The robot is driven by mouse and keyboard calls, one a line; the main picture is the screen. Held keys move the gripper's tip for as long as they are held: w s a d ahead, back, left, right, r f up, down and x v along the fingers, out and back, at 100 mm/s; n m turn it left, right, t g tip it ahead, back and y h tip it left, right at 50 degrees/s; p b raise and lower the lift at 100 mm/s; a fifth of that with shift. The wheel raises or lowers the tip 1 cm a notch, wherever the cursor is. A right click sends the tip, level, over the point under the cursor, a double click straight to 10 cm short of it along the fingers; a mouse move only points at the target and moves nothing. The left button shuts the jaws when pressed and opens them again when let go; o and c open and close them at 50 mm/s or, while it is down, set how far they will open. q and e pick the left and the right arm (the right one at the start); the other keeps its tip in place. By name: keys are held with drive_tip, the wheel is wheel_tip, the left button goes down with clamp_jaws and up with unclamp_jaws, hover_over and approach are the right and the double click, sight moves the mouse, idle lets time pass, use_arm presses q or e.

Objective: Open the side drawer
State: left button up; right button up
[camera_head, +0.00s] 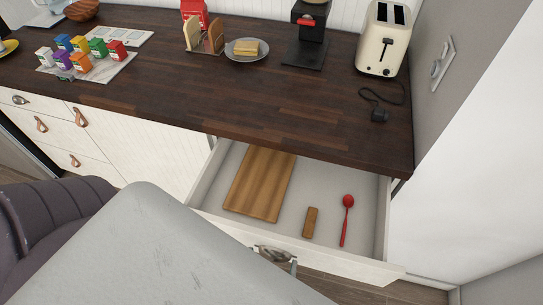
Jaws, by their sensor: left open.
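The side drawer (372,266) is pulled out from under the right end of the dark wooden counter, and its inside shows. In it lie a wooden board (260,183), a small brown block (310,222) and a red spoon (346,219). The large pale surface at the bottom hides part of the drawer front, so contact with the handle cannot be told. My right gripper is not in view.
On the counter (200,95) stand a toaster (384,38) with a cord and plug, a black coffee machine (308,35), a plate (246,49) with yellow food, and several small coloured boxes (80,50). A wall bounds the right. A dark padded chair (50,215) is at left.

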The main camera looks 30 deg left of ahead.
use_arm(q)
wheel_tip(320, 180, up, 5)
drive_tip(key=shift+r, duration=0.2)
idle(0.6)
